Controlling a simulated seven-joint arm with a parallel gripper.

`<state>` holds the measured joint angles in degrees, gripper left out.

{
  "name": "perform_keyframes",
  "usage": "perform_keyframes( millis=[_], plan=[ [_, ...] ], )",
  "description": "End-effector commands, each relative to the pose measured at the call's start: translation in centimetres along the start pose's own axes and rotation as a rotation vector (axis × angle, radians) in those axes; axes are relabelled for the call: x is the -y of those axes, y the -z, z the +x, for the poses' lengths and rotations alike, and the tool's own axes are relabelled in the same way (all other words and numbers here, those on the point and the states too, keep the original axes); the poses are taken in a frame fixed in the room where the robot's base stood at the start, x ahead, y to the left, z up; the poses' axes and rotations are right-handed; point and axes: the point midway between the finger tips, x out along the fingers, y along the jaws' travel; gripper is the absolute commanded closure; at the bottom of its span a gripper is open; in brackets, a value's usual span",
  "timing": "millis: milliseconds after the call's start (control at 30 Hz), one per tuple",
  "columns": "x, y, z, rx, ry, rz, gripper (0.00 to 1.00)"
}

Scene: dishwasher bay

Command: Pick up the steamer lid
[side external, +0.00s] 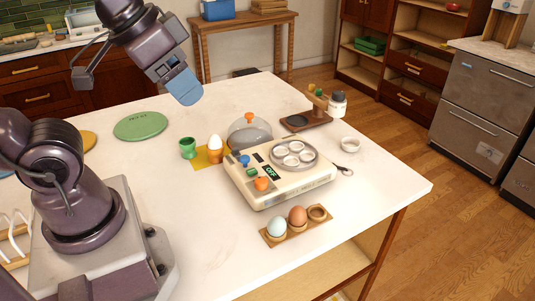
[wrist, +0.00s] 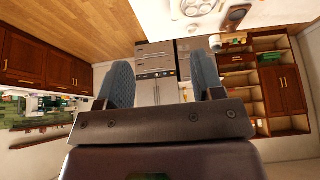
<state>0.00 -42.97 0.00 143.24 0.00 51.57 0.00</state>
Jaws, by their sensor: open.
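The steamer lid (side external: 249,131) is a clear grey dome with an orange knob. In the side external view it rests on the white counter, behind the cream egg steamer (side external: 290,185), which partly hides its lower edge. The steamer's round tray with several white cups is uncovered. My gripper (side external: 184,88) is raised above the counter, to the left of the lid and well apart from it. In the wrist view my gripper (wrist: 164,72) has its two blue-grey fingers spread with nothing between them. I cannot make out the lid there.
An egg in an orange cup (side external: 214,150) on a yellow napkin and a green cup (side external: 188,148) stand left of the lid. A wooden egg holder (side external: 297,226) is in front.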

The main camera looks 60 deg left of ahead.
Motion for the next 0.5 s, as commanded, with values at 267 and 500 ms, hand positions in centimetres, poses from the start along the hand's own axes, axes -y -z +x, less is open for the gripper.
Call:
perform_keyframes(
  millis=[267, 500],
  plan=[
    [0.5, -0.1, 0.6, 0.028, 0.012, -0.023, 0.39],
    [3.8, 2.3, 4.2, 0.205, 0.052, -0.153, 0.39]
  ],
)
